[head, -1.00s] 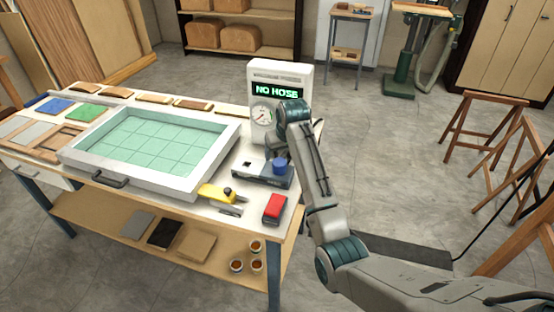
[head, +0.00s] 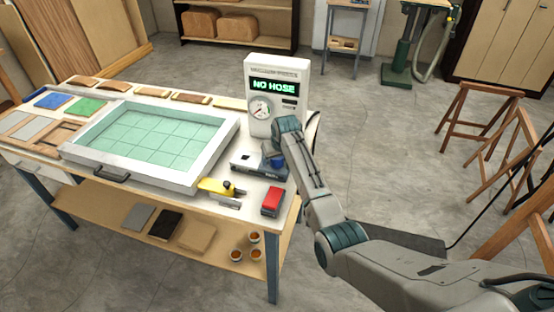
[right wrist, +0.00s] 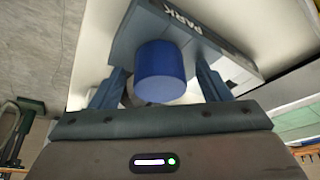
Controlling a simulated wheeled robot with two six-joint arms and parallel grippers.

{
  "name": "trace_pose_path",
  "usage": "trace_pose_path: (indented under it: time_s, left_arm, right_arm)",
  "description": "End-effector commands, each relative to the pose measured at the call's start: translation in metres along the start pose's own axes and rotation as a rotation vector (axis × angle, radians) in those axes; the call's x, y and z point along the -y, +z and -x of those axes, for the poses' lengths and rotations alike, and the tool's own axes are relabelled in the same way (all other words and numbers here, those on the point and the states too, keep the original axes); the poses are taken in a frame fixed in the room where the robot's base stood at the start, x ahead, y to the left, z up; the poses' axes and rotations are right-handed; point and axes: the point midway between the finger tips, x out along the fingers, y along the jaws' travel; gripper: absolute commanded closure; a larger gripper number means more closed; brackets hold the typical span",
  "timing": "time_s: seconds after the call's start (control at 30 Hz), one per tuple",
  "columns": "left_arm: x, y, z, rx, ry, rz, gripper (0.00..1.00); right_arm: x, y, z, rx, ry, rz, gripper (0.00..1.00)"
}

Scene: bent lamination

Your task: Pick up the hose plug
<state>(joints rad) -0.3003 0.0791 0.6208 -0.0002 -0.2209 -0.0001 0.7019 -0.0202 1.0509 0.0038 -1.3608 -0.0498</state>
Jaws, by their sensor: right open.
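The hose plug looks to be the blue cylinder (right wrist: 160,72) at the dark grey block marked PARK (right wrist: 215,45) in the right wrist view. In the head view the block (head: 242,167) lies on the bench in front of the white gauge unit, and the blue plug (head: 278,163) shows at its right part, partly covered by my right arm. My right gripper (right wrist: 162,88) is open, with one finger on each side of the plug. I see gaps beside the plug, so the fingers do not appear to grip it. My left gripper is not in view.
The white gauge unit (head: 272,70) reads NO HOSE and stands close behind my right wrist. A red block (head: 271,201) and a yellow tool (head: 217,187) lie in front of the PARK block. A white-framed tray (head: 215,150) fills the bench middle.

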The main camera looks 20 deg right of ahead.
Motion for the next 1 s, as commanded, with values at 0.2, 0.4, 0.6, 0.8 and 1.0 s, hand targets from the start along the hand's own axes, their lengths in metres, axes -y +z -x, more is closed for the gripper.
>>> trace_pose_path:
  time_s: [0.2,0.4,0.6,0.8,1.0]
  left_arm:
    - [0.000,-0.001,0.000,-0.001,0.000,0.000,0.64]
    - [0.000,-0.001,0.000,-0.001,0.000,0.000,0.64]
    - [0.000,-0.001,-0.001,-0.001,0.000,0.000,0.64]
    - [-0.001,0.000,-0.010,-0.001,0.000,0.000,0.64]
    - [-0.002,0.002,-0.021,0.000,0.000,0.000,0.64]
  right_arm:
    - [0.000,0.000,0.000,0.000,0.000,0.000,0.59]
    - [0.000,0.000,0.001,-0.001,0.000,0.000,0.80]
    - [0.000,-0.001,0.001,-0.001,0.000,0.000,0.80]
    - [0.000,-0.006,0.012,-0.004,0.000,0.000,0.80]
    - [0.001,-0.005,0.035,-0.002,0.000,0.000,0.80]
